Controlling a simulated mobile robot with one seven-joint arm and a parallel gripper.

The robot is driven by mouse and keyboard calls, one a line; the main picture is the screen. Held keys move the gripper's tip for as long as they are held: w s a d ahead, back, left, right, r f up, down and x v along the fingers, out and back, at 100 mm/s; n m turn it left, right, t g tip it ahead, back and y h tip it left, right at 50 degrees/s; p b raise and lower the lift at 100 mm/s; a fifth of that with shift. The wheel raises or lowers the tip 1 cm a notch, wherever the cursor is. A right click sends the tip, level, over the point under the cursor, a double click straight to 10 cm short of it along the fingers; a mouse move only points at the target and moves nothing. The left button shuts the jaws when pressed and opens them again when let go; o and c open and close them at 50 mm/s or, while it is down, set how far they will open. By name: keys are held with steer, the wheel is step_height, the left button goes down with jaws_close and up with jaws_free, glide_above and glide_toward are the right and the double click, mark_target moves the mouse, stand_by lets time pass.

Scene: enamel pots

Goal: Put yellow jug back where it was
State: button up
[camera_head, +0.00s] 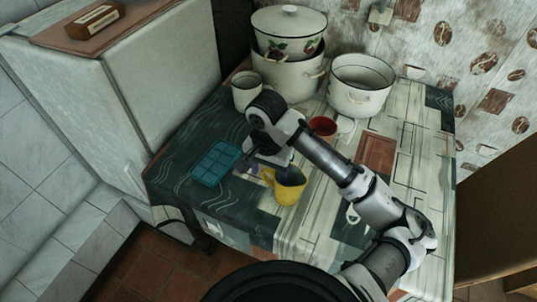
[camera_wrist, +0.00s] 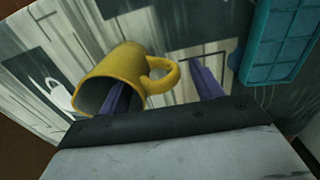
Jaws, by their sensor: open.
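The yellow jug (camera_head: 289,191) stands on the patterned tablecloth near the table's front edge, its handle toward the left. In the wrist view the yellow jug (camera_wrist: 112,66) lies to the left with its dark mouth facing the camera and its handle to the right. My gripper (camera_wrist: 163,92) is open. One purple finger overlaps the jug's mouth, and the other is right of the handle, so the near wall and handle lie between them. I cannot tell whether either finger touches the jug. In the head view my gripper (camera_head: 262,168) is beside the jug's handle, partly hidden by my arm.
A teal ice tray (camera_head: 216,163) lies left of my gripper; it also shows in the wrist view (camera_wrist: 280,45). A red mug (camera_head: 323,127), a white mug (camera_head: 246,91), stacked enamel pots (camera_head: 288,75) and a white pot (camera_head: 360,88) stand behind. The tabletop right of the red mug has free room.

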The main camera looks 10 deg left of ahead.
step_height(320, 180, up, 10)
steer(key=shift+a+f, duration=0.1)
steer(key=shift+a, duration=0.05)
stand_by(0.4)
